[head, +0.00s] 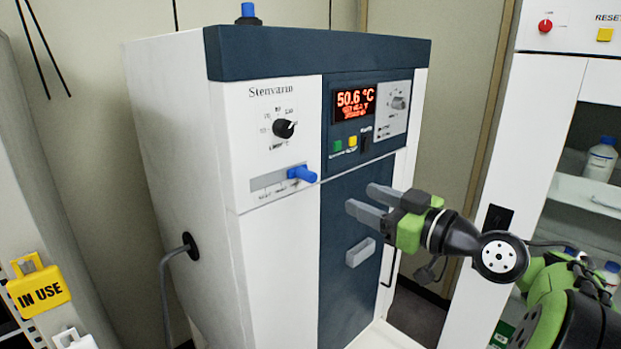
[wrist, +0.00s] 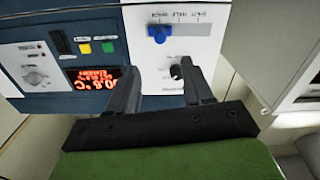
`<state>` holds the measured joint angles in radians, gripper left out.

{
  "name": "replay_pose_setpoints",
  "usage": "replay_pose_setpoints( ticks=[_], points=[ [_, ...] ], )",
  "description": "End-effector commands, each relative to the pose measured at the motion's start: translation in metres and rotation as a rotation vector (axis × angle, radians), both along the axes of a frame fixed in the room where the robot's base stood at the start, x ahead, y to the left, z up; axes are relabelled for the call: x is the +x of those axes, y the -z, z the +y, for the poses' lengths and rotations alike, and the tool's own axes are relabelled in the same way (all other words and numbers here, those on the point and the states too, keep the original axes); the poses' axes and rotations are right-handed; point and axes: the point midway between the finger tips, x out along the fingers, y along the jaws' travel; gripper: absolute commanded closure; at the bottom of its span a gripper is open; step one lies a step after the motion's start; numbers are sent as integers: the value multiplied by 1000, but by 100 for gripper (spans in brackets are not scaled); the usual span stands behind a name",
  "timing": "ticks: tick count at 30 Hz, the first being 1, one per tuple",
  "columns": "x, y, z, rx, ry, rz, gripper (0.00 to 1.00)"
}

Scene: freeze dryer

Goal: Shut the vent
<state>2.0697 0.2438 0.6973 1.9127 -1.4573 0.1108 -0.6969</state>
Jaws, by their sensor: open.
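The freeze dryer (head: 270,255) is a white and dark blue cabinet. A blue slider handle (head: 302,174) sits at the right end of a grey slot plate (head: 268,183) on its front; the small labels on the plate are unreadable. The handle also shows in the upside-down wrist view (wrist: 158,34), at the left end of its plate there. I cannot tell which control is the vent. My gripper (head: 361,199) is open and empty, right of and below the handle and apart from it.
A black dial (head: 284,128) is above the slot. A red display (head: 355,103) reads 50.6 °C, with green (head: 338,146) and yellow (head: 352,141) buttons below. A grey door handle (head: 360,252) is below my gripper. A blue cap (head: 248,10) stands on top.

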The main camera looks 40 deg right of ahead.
Motion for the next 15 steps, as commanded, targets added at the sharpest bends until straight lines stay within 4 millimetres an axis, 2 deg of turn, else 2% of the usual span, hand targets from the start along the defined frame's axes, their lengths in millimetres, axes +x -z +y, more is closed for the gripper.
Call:
replay_pose_setpoints(
  ticks=[3, 15],
  points=[
    [14, 2, 4, -3, -6, 2, 49],
    [47, -1, 10, 0, -6, 2, 49]
  ],
)
